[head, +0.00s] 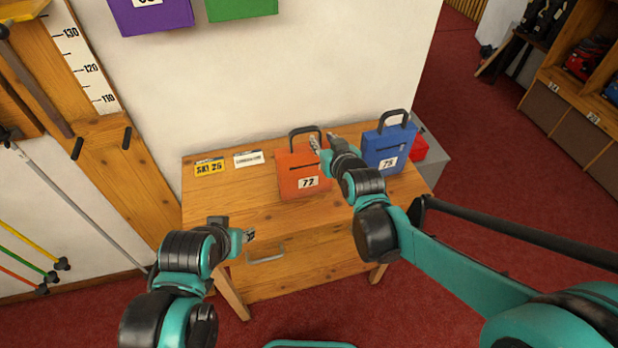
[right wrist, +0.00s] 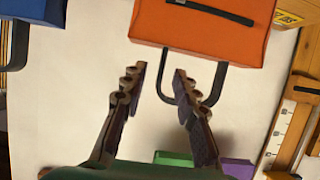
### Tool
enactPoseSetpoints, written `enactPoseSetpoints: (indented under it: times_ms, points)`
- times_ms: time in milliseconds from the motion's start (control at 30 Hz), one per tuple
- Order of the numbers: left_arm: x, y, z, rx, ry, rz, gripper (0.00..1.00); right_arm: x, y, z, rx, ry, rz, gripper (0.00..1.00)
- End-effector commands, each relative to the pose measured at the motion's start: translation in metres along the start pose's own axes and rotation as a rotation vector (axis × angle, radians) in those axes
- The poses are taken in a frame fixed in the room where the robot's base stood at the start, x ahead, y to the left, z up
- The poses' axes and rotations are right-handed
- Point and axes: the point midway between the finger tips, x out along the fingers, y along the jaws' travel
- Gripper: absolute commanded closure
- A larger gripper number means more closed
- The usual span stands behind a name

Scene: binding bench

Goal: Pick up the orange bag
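The orange bag (head: 299,172), numbered 77, stands upright on the wooden bench with its dark handle (head: 305,130) up. My right gripper (head: 323,147) is at the right side of that handle. In the right wrist view the bag (right wrist: 205,28) appears upside down. There, my right gripper (right wrist: 158,75) has its fingers apart, and one leg of the handle shows between them; contact cannot be told. My left gripper (head: 243,234) is low in front of the bench, away from the bag; whether it is open cannot be told.
The blue bag (head: 387,149), numbered 75, stands close right of my right gripper. A yellow card (head: 209,167) and a white card (head: 248,158) lie on the bench (head: 230,205). A grey box (head: 435,160) with something red stands beyond its right end. Purple and green bags hang above.

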Motion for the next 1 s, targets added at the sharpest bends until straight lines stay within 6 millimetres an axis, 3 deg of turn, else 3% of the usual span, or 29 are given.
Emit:
enactPoseSetpoints:
  times_ms: [200,467,500,600,1000]
  points:
    - [0.012,0.0,0.009,0.0,0.0,0.0,0.6,0.032,-0.001,0.003,0.001,0.0,0.0,0.71]
    - [0.012,0.0,0.009,0.0,0.0,0.0,0.6,0.036,-0.001,0.002,0.001,-0.001,0.0,0.71]
    - [0.012,0.0,0.009,0.0,0.0,0.0,0.6,0.035,-0.001,0.002,0.001,-0.001,0.0,0.73]
    - [0.012,0.0,0.009,0.0,0.0,0.0,0.6,0.035,0.0,0.002,0.001,-0.001,0.0,1.0]
    - [0.012,0.0,0.009,0.0,0.0,0.0,0.6,0.035,0.0,0.001,0.002,0.0,0.0,1.0]
